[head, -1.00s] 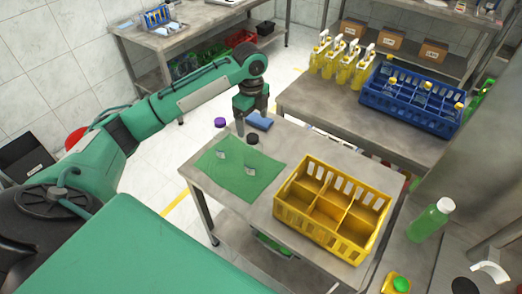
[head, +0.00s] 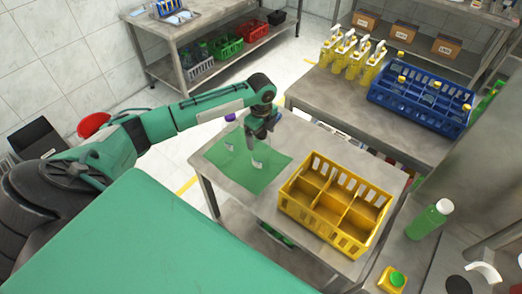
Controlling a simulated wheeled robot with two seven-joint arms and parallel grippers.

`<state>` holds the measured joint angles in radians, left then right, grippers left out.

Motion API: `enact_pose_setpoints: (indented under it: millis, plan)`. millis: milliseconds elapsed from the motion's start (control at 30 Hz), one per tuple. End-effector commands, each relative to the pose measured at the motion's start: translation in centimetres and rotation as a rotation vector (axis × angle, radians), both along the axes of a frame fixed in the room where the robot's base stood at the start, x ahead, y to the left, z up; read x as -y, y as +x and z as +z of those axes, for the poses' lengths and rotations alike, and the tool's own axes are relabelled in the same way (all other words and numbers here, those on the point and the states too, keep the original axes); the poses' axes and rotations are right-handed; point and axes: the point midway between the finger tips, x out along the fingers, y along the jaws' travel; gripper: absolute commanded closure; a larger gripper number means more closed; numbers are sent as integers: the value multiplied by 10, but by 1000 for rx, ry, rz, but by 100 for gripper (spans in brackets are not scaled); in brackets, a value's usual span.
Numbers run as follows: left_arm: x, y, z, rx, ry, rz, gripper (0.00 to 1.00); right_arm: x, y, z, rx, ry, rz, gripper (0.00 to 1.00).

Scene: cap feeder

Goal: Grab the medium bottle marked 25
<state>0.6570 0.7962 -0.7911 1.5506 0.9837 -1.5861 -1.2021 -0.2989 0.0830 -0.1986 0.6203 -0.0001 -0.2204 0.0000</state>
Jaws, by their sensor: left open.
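Two clear bottles stand on the green mat (head: 222,160) on the metal table. The left bottle (head: 229,147) has a purple cap (head: 230,117) and a small white label. The right bottle (head: 256,163) also has a white label; its upper part and cap are hidden behind my gripper. The label marks are too small to read, so I cannot tell which is marked 25. My left gripper (head: 260,138) is open and points down at the top of the right bottle; I cannot tell whether it touches it. My right gripper is not in view.
A yellow divided crate (head: 335,207) with empty compartments stands right of the mat. A blue crate (head: 419,101) with bottles and several yellow pump bottles (head: 355,60) are on the table behind. A green bottle (head: 428,219) with a white cap stands at right.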

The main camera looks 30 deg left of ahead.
Motion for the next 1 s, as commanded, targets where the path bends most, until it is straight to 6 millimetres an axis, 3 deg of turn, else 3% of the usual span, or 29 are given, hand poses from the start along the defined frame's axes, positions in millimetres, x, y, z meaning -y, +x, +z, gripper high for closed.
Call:
enact_pose_setpoints:
  millis: [200, 433, 733, 1000]
  plan:
    - [0, -1, -21, -1, 0, 1, 13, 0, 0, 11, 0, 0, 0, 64]
    - [0, 0, -23, 0, 1, 0, 13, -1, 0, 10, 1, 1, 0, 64]
    - [0, 0, -23, 0, 1, 0, 72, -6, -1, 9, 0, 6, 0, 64]
    - [0, 0, -22, 0, 1, 1, 72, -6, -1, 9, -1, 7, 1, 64]
